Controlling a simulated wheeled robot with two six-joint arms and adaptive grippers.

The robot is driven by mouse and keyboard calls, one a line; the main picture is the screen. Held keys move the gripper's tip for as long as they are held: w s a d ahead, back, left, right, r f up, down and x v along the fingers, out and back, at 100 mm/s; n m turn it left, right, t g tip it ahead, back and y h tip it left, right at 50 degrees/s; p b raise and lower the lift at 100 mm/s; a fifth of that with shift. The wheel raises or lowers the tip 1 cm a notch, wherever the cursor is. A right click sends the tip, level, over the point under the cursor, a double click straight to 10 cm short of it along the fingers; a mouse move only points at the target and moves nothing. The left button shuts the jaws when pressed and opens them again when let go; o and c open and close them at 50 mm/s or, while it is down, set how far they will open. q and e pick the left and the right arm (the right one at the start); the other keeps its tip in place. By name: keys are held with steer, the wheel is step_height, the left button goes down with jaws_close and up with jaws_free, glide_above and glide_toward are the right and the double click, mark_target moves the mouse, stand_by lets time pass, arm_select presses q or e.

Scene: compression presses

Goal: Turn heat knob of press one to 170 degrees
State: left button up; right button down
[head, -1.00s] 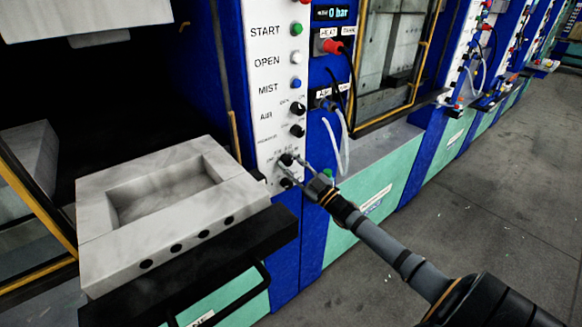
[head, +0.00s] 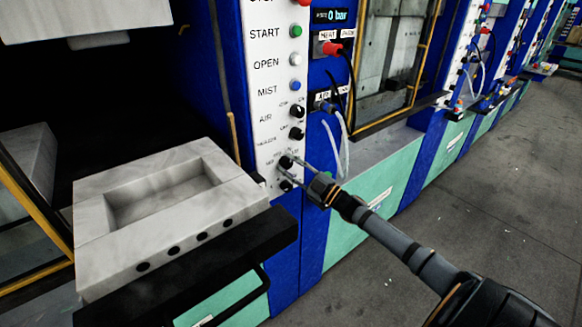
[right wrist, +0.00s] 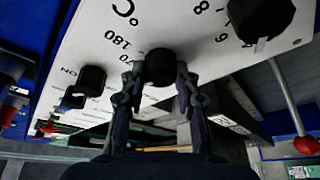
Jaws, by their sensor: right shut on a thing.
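The heat knob (head: 286,162) is a small black dial low on the white control panel (head: 268,85) of the nearest press. In the right wrist view the knob (right wrist: 160,66) sits between the fingertips, beside the printed "°C" and "180"; its exact pointer setting cannot be read. My right gripper (head: 288,169) reaches in from the lower right, its two fingers shut on the sides of the knob. The fingers also show in the right wrist view (right wrist: 159,86). My left gripper is out of view.
Another black knob (head: 286,185) lies just below the gripped one. Other knobs and coloured buttons (head: 295,85) line the panel above. A grey mould block (head: 150,205) juts out at left. Hoses (head: 343,140) hang to the right. The floor (head: 480,230) at right is clear.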

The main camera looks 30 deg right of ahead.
steer(key=c, duration=1)
jaws_free()
steer(key=v, duration=1.2)
